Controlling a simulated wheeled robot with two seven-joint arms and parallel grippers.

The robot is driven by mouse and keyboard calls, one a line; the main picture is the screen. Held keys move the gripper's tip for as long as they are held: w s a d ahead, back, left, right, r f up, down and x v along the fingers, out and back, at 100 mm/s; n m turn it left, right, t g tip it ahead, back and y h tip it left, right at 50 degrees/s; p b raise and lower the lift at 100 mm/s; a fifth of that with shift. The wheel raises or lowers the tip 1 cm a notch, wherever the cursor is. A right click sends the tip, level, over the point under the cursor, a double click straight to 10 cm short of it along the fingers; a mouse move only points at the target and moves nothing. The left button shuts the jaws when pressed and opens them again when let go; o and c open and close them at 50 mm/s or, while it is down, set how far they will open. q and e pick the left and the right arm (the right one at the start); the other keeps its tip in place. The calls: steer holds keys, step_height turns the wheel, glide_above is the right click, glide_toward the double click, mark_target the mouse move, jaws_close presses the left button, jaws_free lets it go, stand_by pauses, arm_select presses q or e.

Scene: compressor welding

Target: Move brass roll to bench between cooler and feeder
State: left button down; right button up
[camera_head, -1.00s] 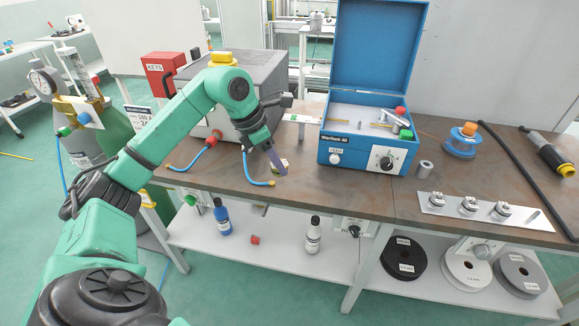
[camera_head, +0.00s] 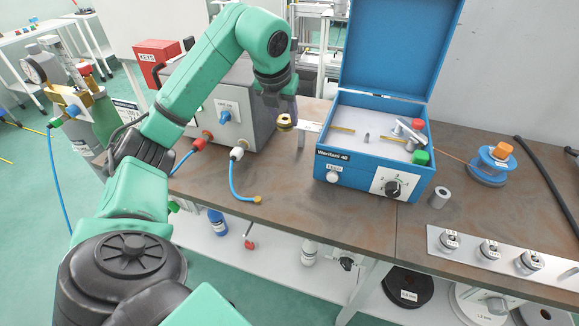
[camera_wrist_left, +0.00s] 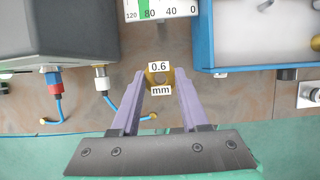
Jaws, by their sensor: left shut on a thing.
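The small brass roll (camera_head: 286,121) is between the fingertips of my left gripper (camera_head: 284,112), which is shut on it. In the left wrist view the roll (camera_wrist_left: 159,77) shows a "0.6 mm" label. The gripper (camera_wrist_left: 159,80) points down over the bench (camera_head: 285,185), in the gap between the grey cooler box (camera_head: 235,105) and the blue feeder (camera_head: 358,168). The roll looks to be above the bench top, but the exact clearance is hard to tell. My right gripper is not in view.
A white scale plate (camera_wrist_left: 160,12) stands just behind the roll. A blue hose (camera_head: 234,185) with a brass end lies in front of the cooler. The feeder's lid (camera_head: 395,50) is open. Bare bench lies in front of the gap.

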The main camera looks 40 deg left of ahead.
arm_select(q)
glide_above(286, 172)
steer(key=s, duration=0.2)
step_height(286, 172, down, 6)
steer(key=f, duration=1)
steer(key=shift+w+d+f, duration=0.1)
steer(key=shift+w+d, duration=0.15)
steer(key=shift+d, duration=0.05)
steer(key=shift+w, duration=0.1)
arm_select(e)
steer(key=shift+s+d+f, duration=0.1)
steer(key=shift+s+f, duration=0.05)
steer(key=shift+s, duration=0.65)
arm_select(q)
steer(key=shift+f, duration=0.15)
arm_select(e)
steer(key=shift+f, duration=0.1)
arm_select(q)
steer(key=shift+c, duration=2)
jaws_free()
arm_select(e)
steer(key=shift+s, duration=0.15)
arm_select(q)
steer(key=shift+r, duration=0.2)
